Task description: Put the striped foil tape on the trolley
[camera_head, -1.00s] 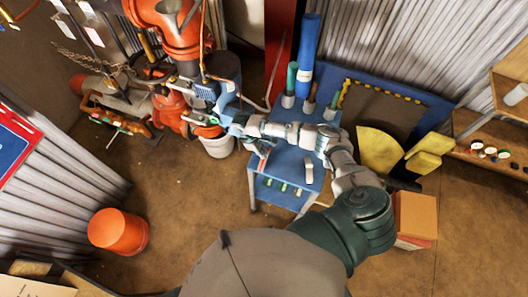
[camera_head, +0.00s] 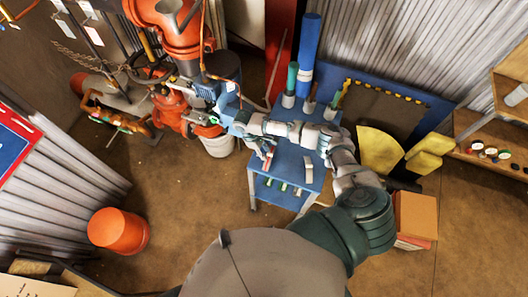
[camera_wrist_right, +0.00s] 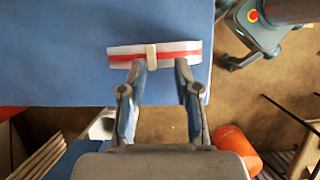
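The striped foil tape (camera_wrist_right: 180,56), white with a red stripe, lies on the blue top of the trolley (camera_wrist_right: 50,60) near its edge in the right wrist view. A beige band crosses its middle. My right gripper (camera_wrist_right: 159,64) is open, its two fingers apart, with the fingertips at the tape's near side. The tape is wider than the gap between them. I cannot tell whether the tips touch it. In the head view the trolley (camera_head: 290,158) stands in the middle, and my right gripper (camera_head: 264,150) is over its left side. My left gripper is not in view.
A pale curved piece (camera_head: 309,168) lies on the trolley top, and upright tubes (camera_head: 291,80) stand at its back. Red pipework (camera_head: 175,110) and a white bucket (camera_head: 217,146) are to the left. An orange bucket (camera_head: 118,231) stands on open floor.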

